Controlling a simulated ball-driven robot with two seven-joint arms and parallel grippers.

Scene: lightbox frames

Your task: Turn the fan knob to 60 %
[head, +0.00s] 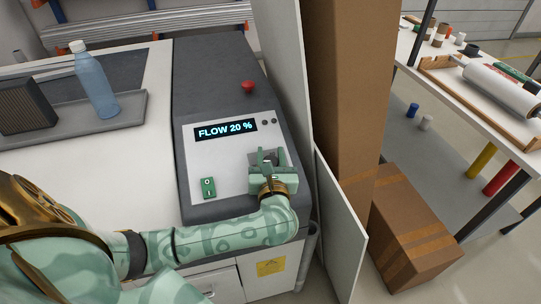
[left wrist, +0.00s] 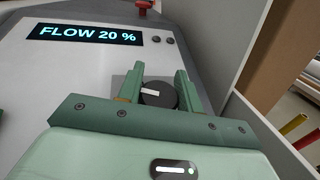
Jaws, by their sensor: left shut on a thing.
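The control panel (head: 222,155) is a light plate on a dark console. Its display (head: 225,131) reads FLOW 20 %, and the display shows the same in the left wrist view (left wrist: 85,35). The fan knob (left wrist: 159,95) is a round black knob with a white pointer mark, which points to the left in the left wrist view. My left gripper (head: 267,158) is at the right part of the panel, with its fingers (left wrist: 163,88) on both sides of the knob, shut on it. In the head view the gripper mostly hides the knob. My right gripper is not in view.
A green rocker switch (head: 208,187) sits left of the knob. A red button (head: 248,87) stands on the console behind the display. A pale upright panel (head: 300,100) and tall cardboard (head: 345,100) stand close on the right. A blue bottle (head: 95,88) stands on a tray at left.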

